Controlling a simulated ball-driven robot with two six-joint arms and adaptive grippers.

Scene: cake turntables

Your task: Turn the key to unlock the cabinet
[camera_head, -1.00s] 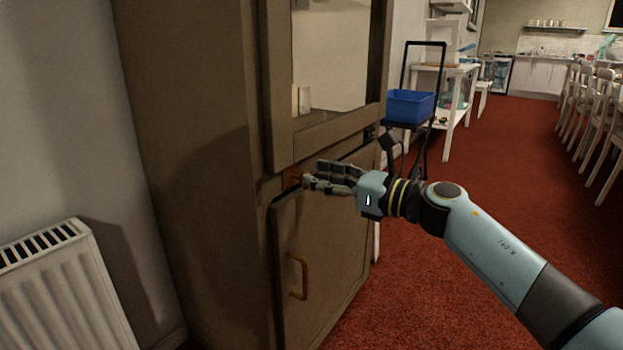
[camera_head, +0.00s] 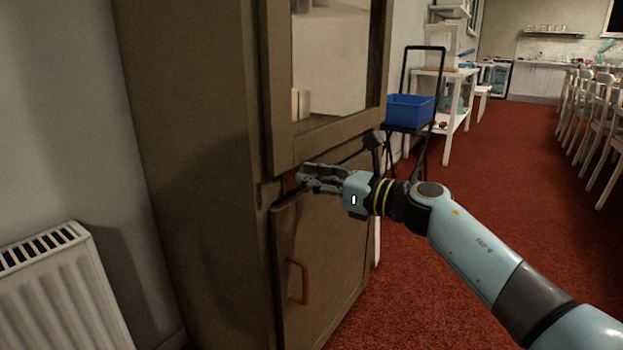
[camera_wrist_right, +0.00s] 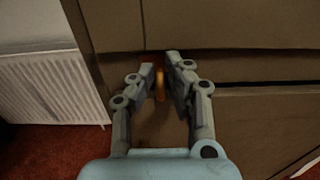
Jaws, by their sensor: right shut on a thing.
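The tall brown cabinet (camera_head: 195,170) stands at the left of centre in the head view. Its lower door (camera_head: 325,250) has an orange-gold handle (camera_head: 304,282). My right gripper (camera_head: 303,178) is at the top left corner of this door, just under the upper glazed door. In the right wrist view my right gripper (camera_wrist_right: 160,68) has its fingertips close together at the cabinet front, with a narrow orange-gold piece (camera_wrist_right: 160,84) between the fingers. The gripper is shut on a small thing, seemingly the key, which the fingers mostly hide. My left gripper is out of view.
A white radiator (camera_head: 62,290) stands by the wall at the left. A black trolley with a blue bin (camera_head: 410,109) stands just right of the cabinet. White tables and chairs (camera_head: 600,130) are farther back. The red carpet (camera_head: 500,190) on the right is open.

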